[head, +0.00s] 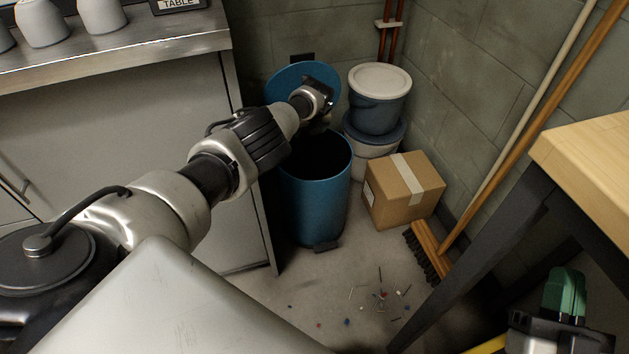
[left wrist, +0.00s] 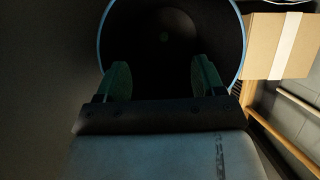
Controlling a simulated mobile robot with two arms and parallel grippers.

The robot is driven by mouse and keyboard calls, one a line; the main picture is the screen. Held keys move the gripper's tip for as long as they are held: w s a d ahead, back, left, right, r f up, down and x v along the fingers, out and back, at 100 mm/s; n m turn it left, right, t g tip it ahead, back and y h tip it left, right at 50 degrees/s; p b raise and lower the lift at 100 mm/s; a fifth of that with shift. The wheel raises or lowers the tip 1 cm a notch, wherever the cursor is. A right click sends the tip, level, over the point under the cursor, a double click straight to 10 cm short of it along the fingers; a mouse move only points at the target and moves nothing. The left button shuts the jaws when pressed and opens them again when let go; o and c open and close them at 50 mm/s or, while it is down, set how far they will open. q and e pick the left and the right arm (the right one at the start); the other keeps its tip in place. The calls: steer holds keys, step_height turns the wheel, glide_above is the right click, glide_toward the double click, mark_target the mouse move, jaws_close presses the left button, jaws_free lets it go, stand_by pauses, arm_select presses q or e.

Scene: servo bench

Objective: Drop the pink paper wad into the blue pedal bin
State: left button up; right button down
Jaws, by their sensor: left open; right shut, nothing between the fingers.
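The blue pedal bin (head: 318,212) stands on the floor with its lid (head: 284,76) up. My left gripper (head: 320,118) is over the bin's mouth, its fingers mostly hidden by my own wrist in the head view. In the left wrist view my left gripper (left wrist: 162,80) is open, with nothing visible between its green fingers, and it points down into the bin, whose blue rim (left wrist: 241,55) rings a dark inside. A faint round patch shows deep inside; I cannot tell what it is. I see no pink paper wad. My right gripper (head: 565,293) is shut and empty at bottom right.
A cardboard box (head: 390,202) and stacked tubs (head: 378,112) stand right of the bin. A broom (head: 430,250) leans by the wall near a wooden-topped table (head: 590,150). A grey cabinet (head: 130,120) is at left. Small litter (head: 383,295) lies on the floor.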

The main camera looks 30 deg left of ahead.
step_height(320, 180, down, 11)
steer(key=s+d+g+h+p, duration=0.2)
steer(key=d+g+h+p, duration=0.15)
steer(key=g, duration=0.75)
steer(key=s+d+f+m+g+h+p, duration=0.1)
steer(key=s+d+f+g+h+p, duration=0.2)
steer(key=s+g+p, duration=0.6)
arm_select(q)
steer(key=v, duration=0.9)
steer(key=shift+b, duration=0.4)
arm_select(e)
step_height(320, 180, down, 10)
steer(key=shift+w+a+f, duration=0.15)
steer(key=shift+w+a, duration=0.1)
steer(key=shift+w, duration=0.2)
arm_select(q)
steer(key=shift+s, duration=0.1)
arm_select(e)
steer(key=shift+y, duration=0.25)
